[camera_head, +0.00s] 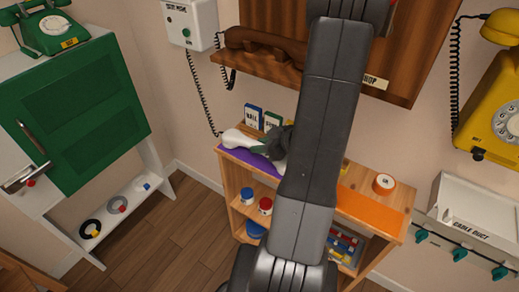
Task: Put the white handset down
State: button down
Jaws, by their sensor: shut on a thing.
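The white handset (241,139) is at the left end of the wooden shelf unit, over or on a purple mat (243,157). I cannot tell whether it rests on the mat or is held just above it. My gripper (272,146) is shut on the handset at its right part. My arm comes up from the bottom of the picture and hides the middle of the shelf top and the handset's right end.
An orange mat (371,210) and a tape roll (383,184) lie on the shelf's right side. Small boxes (253,117) stand behind the handset. A brown handset (262,42) sits on the wall shelf above. A green cabinet (85,125) stands left, a yellow phone (495,115) hangs right.

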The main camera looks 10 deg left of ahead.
jog(key=shift+w+f, duration=0.25)
jog(key=shift+f, duration=0.1)
jog(key=shift+s+d+r, duration=0.1)
jog(key=c, duration=1.1)
grip_release()
jog(key=shift+f, duration=0.2)
jog(key=shift+s+d+r, duration=0.1)
jog(key=shift+d+r, duration=0.35)
jog(key=shift+r, duration=0.1)
jog(key=p+v, duration=0.4)
jog(key=v, duration=0.6)
jog(key=shift+s+d+r, duration=0.2)
jog(key=shift+d+r, duration=0.05)
jog(key=shift+d, duration=0.05)
